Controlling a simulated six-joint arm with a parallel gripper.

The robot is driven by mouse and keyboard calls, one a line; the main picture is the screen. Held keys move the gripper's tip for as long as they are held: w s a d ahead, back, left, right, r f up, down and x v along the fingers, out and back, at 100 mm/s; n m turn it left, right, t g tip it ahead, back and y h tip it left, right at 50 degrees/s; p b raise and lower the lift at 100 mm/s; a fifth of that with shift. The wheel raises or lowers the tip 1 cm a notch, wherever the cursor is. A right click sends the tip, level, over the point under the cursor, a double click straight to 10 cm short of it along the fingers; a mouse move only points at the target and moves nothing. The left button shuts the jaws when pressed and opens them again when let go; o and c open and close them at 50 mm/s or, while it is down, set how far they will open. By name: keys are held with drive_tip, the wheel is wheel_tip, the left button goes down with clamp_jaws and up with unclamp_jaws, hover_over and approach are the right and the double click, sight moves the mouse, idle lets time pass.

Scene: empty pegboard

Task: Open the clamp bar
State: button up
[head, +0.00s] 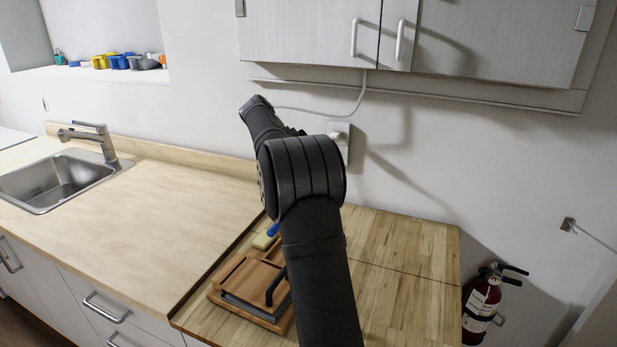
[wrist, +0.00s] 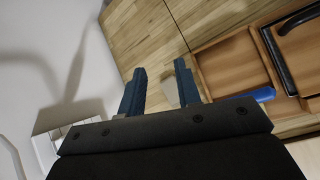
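A brown wooden board with raised edges (head: 262,268) lies on the wooden counter, partly hidden behind my arm. In the wrist view it fills the right side, with a dark bar (wrist: 278,62) running across it. A black curved handle (wrist: 300,18) stands beside the bar; it also shows in the head view (head: 276,285). I cannot tell which of these parts is the clamp bar. My gripper (wrist: 160,68) is open and empty, with its two blue fingers apart, to the left of the board and not touching it. The gripper is hidden in the head view.
A blue-handled object (head: 273,230) with a pale end lies behind the board. A wall socket (head: 339,140) with a plugged cable is near my arm. A sink (head: 62,180) is left, and a fire extinguisher (head: 482,302) right. The counter between is clear.

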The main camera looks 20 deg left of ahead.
drive_tip(key=shift+d+f, duration=0.15)
drive_tip(key=shift+d, duration=0.05)
drive_tip(key=c, duration=0.4)
drive_tip(key=m+y, duration=0.1)
drive_tip(key=y, duration=0.1)
drive_tip(key=s+d+f+m+y, duration=0.1)
drive_tip(key=y, duration=0.1)
drive_tip(key=f+m+y, duration=0.1)
drive_tip(key=shift+s+d+f+y, duration=0.15)
drive_tip(key=shift+s+f+y, duration=0.1)
drive_tip(key=shift+y, duration=0.15)
clamp_jaws()
drive_tip(key=a+f+m+t+y, duration=0.2)
drive_tip(key=a+f+m+y, duration=0.5)
drive_tip(key=a+m, duration=0.1)
drive_tip(key=shift+m+t+y, duration=0.3)
drive_tip(key=shift+m+y, duration=0.1)
drive_tip(key=shift+m, duration=0.2)
